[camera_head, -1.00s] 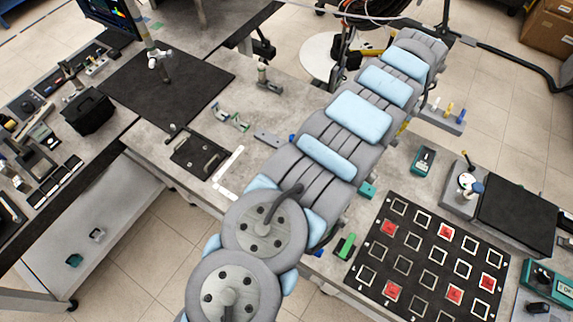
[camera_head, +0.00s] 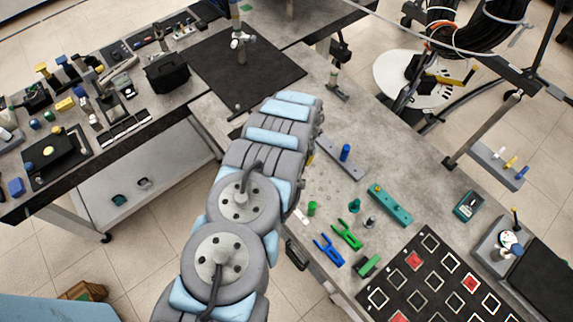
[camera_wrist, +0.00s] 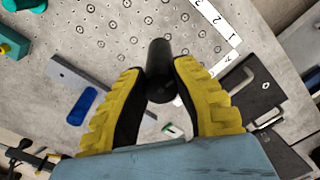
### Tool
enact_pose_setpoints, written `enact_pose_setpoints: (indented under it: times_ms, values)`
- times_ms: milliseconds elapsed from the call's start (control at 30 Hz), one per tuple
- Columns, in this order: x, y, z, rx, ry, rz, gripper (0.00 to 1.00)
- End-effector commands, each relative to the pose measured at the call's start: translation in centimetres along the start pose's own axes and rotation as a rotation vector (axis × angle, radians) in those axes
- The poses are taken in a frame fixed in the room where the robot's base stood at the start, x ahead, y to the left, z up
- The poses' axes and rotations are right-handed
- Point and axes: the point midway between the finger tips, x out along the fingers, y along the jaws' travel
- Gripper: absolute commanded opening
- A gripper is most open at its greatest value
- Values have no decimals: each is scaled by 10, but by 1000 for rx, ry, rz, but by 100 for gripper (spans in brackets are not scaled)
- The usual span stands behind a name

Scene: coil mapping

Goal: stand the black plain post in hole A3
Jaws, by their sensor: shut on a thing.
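The black plain post (camera_wrist: 158,58) is a smooth dark cylinder between the yellow-backed fingers of my gripper (camera_wrist: 160,76) in the wrist view. The gripper is shut on it, and the post points away from the wrist over the grey worktop. The drilled hole field (camera_wrist: 112,22) lies beyond it, with white strips (camera_wrist: 214,22) numbered along one edge and a letter A near the corner. I cannot make out hole A3 itself. In the head view my arm hides the gripper and post.
A grey bar with a blue peg (camera_wrist: 83,106) lies left of the gripper; a dark plate with handles (camera_wrist: 262,98) lies right. In the head view, a teal bar (camera_head: 390,204), blue clip (camera_head: 328,250) and green clip (camera_head: 347,235) lie right of my arm.

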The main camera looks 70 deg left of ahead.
Motion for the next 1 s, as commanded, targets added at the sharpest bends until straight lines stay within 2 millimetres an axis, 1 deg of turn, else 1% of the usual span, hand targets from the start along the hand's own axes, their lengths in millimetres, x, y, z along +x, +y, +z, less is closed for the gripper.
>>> enact_pose_setpoints:
  times_ms: [33, 100, 200, 267, 567, 1000]
  values:
    - [5, -15, 2, -25, -1, 0, 0]
    - [12, -31, 4, -52, 0, 0, 0]
    - [20, -47, 8, -78, -1, 0, 0]
    - [22, -52, 9, -85, 0, 1, 0]
    - [33, -55, 9, -90, 2, 1, 0]
    - [66, -54, 9, -89, 2, 1, 0]
